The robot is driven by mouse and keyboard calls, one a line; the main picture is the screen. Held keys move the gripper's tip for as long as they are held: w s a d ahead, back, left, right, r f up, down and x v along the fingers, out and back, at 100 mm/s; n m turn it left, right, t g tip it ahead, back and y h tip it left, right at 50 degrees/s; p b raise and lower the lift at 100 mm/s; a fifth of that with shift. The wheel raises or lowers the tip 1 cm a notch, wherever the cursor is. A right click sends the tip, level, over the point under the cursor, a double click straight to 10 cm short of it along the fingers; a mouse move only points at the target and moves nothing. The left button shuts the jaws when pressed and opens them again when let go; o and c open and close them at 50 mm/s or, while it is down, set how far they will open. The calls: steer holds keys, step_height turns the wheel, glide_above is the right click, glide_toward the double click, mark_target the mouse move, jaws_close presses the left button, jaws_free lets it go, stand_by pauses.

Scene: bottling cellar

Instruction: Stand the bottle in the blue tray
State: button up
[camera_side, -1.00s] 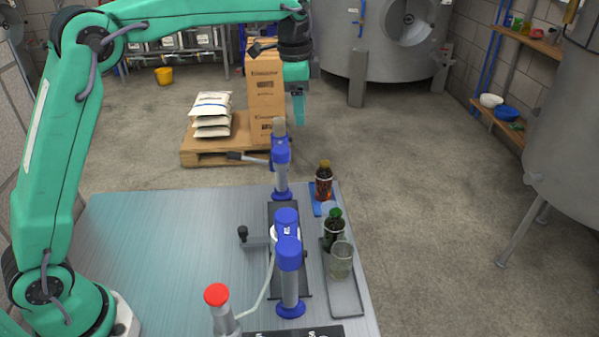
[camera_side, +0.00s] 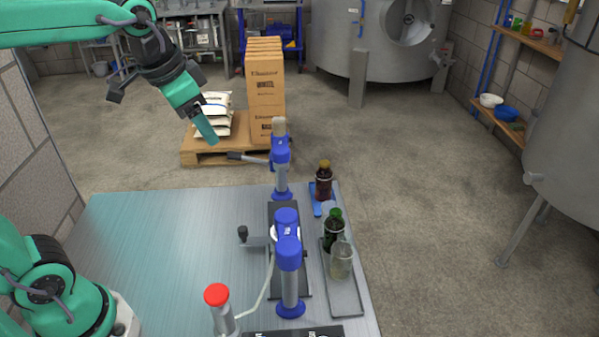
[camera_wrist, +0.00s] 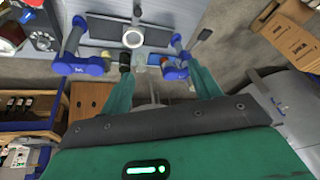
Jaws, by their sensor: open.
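A brown bottle with a gold cap (camera_side: 324,184) stands upright at the blue tray (camera_side: 316,209), near the back right of the table. A dark green bottle with a green cap (camera_side: 334,232) stands in a grey tray (camera_side: 345,301) nearer the camera. My gripper (camera_side: 211,138) is open and empty, high to the left of both bottles and tilted down to the right. In the wrist view my gripper (camera_wrist: 160,70) shows spread fingers, with a dark bottle (camera_wrist: 125,60) small beyond the left fingertip.
A clear glass (camera_side: 341,262) stands in the grey tray beside the green bottle. Two blue upright fixtures (camera_side: 281,155) (camera_side: 289,250) stand left of the bottles. A red-topped post (camera_side: 217,296) is at the front. The left of the metal table (camera_side: 165,245) is clear.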

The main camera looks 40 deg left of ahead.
steer(key=s+a+f+n+t, duration=0.1)
steer(key=s+f+n, duration=0.2)
steer(key=s, duration=0.6)
step_height(320, 180, down, 3)
steer(key=shift+s+r, duration=0.15)
steer(key=shift+s, duration=0.15)
stand_by(0.6)
